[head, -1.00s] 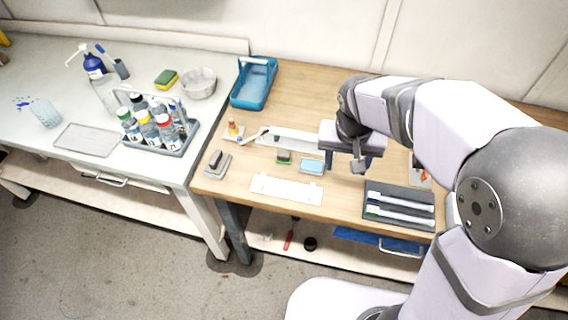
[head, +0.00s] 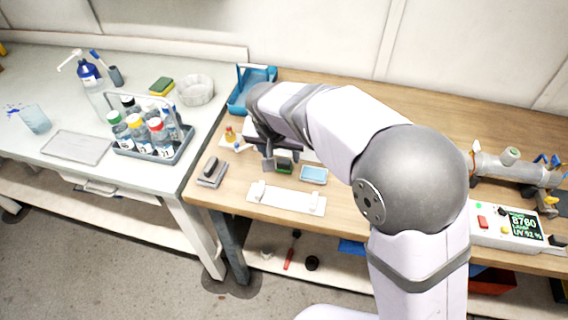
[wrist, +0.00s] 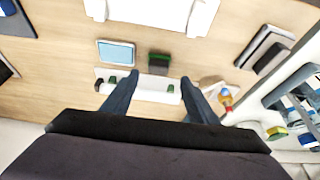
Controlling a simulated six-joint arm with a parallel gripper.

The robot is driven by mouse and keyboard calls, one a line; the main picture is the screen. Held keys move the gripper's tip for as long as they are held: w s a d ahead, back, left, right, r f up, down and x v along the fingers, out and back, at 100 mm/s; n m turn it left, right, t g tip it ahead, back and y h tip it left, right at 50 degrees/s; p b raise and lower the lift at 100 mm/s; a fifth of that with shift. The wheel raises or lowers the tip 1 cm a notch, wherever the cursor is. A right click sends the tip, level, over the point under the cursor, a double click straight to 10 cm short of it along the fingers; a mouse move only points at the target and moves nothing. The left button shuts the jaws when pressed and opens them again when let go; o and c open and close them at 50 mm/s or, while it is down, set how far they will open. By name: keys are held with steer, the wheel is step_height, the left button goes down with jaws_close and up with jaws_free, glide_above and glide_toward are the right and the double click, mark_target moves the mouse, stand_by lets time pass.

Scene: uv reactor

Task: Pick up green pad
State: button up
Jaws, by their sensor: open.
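The green pad (head: 284,168) is a small dark block with a green band, lying on the wooden table. In the wrist view the green pad (wrist: 159,63) lies just beyond the fingertips, roughly centred between them. My gripper (head: 270,161) is over the table beside the pad and partly covers it in the head view. In the wrist view my gripper (wrist: 159,77) has its two fingers spread, with nothing between them but the view of a white strip below. How high it is above the table is hard to tell.
A light blue pad (head: 313,175) lies close beside the green pad. A white plate (head: 287,200) with two small blocks lies in front. A blue basket (head: 240,103) is behind.

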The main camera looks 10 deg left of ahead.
mark_target(284, 161)
steer(key=shift+p+x, duration=1.05)
steer(key=shift+x, duration=1.55)
steer(key=shift+d, duration=0.15)
steer(key=c, duration=1.1)
